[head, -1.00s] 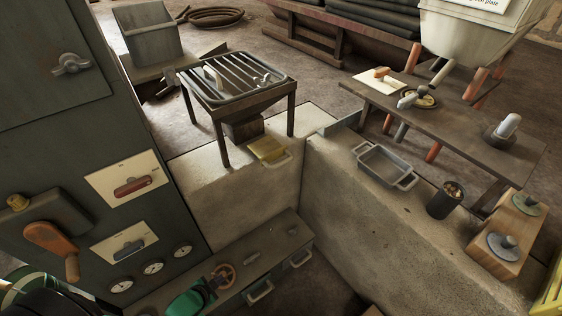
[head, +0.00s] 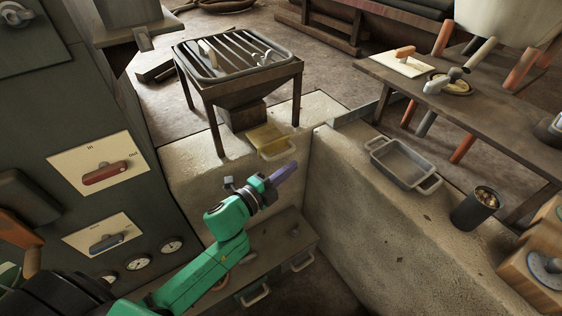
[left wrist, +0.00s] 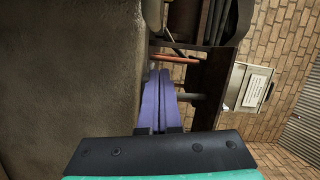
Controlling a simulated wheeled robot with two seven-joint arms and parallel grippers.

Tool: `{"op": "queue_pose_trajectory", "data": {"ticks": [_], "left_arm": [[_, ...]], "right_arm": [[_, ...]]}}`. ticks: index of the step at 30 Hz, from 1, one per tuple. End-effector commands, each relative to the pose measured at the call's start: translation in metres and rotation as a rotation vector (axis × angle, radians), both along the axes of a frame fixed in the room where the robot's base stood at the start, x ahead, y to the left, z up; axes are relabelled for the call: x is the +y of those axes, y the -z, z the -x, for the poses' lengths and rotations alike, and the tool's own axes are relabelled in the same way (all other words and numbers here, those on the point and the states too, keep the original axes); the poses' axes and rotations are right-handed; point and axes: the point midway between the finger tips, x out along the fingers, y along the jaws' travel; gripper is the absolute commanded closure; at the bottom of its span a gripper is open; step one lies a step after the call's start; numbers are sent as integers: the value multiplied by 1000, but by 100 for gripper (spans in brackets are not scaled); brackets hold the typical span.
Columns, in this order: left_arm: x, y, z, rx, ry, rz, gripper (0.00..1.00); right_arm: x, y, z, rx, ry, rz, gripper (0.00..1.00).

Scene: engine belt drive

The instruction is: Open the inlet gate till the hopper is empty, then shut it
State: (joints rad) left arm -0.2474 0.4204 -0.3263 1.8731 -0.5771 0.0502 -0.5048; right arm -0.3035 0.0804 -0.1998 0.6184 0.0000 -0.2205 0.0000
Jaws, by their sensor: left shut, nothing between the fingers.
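The hopper (head: 240,94) is a dark tapered bin on legs with a barred grate (head: 222,58) across its top. How much is inside it cannot be made out. The inlet gate, a yellow plate with a pale handle (head: 272,143), lies below the hopper spout at the concrete ledge. My left gripper (head: 290,167) is shut and empty, its purple fingers just below and right of the gate handle, seemingly apart from it. The purple fingers also show in the left wrist view (left wrist: 157,95), pressed together beside a concrete surface. My right gripper is not in view.
A concrete wall (head: 375,220) runs right, bearing a grey tray (head: 405,165) and a dark cup (head: 474,208). A cabinet with a red-handled switch (head: 105,173) and a blue-handled switch (head: 110,240) stands left. A bench (head: 470,110) stands at the right.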

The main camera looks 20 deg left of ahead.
Motion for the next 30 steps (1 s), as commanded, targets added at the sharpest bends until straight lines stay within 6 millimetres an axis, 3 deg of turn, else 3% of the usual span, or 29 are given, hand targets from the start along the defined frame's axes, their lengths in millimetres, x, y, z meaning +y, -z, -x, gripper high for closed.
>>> {"op": "queue_pose_trajectory", "data": {"ticks": [7,20,30], "left_arm": [[27,8,-23,2,0,-1,100],[34,9,-28,0,0,-1,100],[82,10,-68,0,-2,-2,100]], "right_arm": [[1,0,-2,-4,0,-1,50],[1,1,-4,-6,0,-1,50],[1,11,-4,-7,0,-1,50]]}}
